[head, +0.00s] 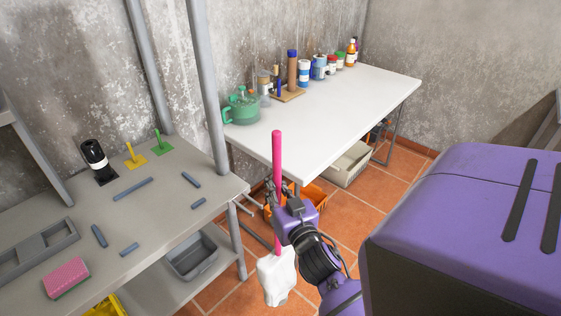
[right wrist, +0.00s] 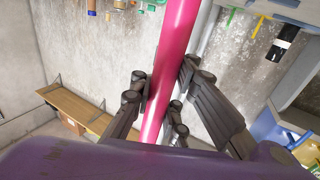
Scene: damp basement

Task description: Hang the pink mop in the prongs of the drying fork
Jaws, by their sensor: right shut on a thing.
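The pink mop (head: 277,158) hangs upright in the middle of the head view, its pink handle up and its white head (head: 276,277) down over the tiled floor. My right gripper (head: 278,190) is shut on the handle, around its middle. In the right wrist view the pink handle (right wrist: 172,60) runs between the dark fingers of the gripper (right wrist: 160,100). The drying fork (head: 250,203) appears to be the pair of thin grey prongs sticking out from the grey shelf's right side, just left of the handle. My left gripper is not in view.
The grey shelf unit (head: 150,215) on the left holds small tools and a pink sponge (head: 66,278); its post (head: 237,240) stands close to the mop. A white table (head: 330,105) with bottles is behind. An orange crate (head: 318,190) sits beneath it.

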